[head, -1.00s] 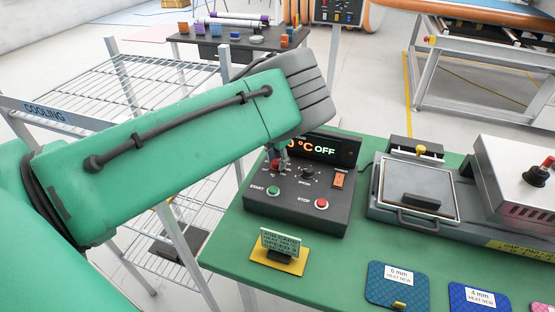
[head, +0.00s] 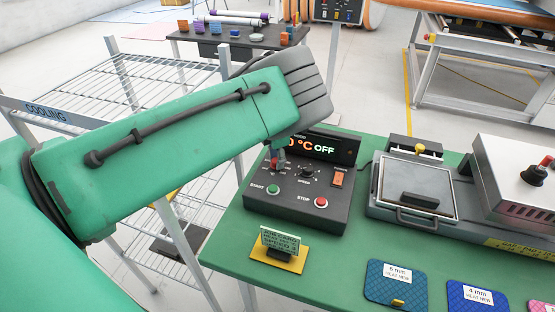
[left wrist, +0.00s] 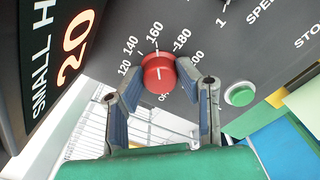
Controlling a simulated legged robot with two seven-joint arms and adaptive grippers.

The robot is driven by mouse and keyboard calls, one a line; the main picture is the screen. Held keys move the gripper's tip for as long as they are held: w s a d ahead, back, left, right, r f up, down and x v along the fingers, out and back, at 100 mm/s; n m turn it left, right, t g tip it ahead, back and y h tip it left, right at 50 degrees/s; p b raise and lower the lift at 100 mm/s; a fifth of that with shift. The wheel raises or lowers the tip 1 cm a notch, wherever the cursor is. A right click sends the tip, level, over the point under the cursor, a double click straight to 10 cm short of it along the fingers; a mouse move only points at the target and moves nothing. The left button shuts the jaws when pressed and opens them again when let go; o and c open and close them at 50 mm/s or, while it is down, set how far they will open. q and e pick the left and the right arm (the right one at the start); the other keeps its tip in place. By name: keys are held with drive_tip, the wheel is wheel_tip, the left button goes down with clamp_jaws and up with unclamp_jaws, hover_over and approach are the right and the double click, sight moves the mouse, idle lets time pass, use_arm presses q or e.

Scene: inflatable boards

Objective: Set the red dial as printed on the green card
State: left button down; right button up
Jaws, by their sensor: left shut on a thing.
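The red dial (left wrist: 159,73) sits on the dark control box (head: 305,205), inside a printed scale with 120, 140, 160, 180 and OFF legible. A short white mark shows on its face, roughly towards the 160 side; its exact setting is hard to read. My left gripper (left wrist: 160,80) is shut on the dial, one finger on each side. In the head view the left gripper (head: 278,158) is mostly hidden behind my green forearm. The green card (head: 280,240) stands on a yellow base in front of the box; its print is too small to read. My right gripper is not in view.
The box display (head: 322,148) reads OFF, partly covered by my arm. Green start (head: 273,189) and red stop (head: 321,202) buttons sit near the dial. A press (head: 415,190) stands to the right; coloured mats (head: 397,283) lie in front. A cooling rack (head: 130,85) stands left.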

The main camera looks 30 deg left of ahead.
use_arm(q)
drive_tip(key=shift+w+a+r, duration=0.1)
drive_tip(key=shift+w+r, duration=0.1)
drive_tip(key=c, duration=1.2)
unclamp_jaws()
drive_tip(key=shift+s+f, duration=0.1)
drive_tip(key=shift+r, duration=0.3)
wheel_tip(320, 180, up, 11)
drive_tip(key=shift+r, duration=0.1)
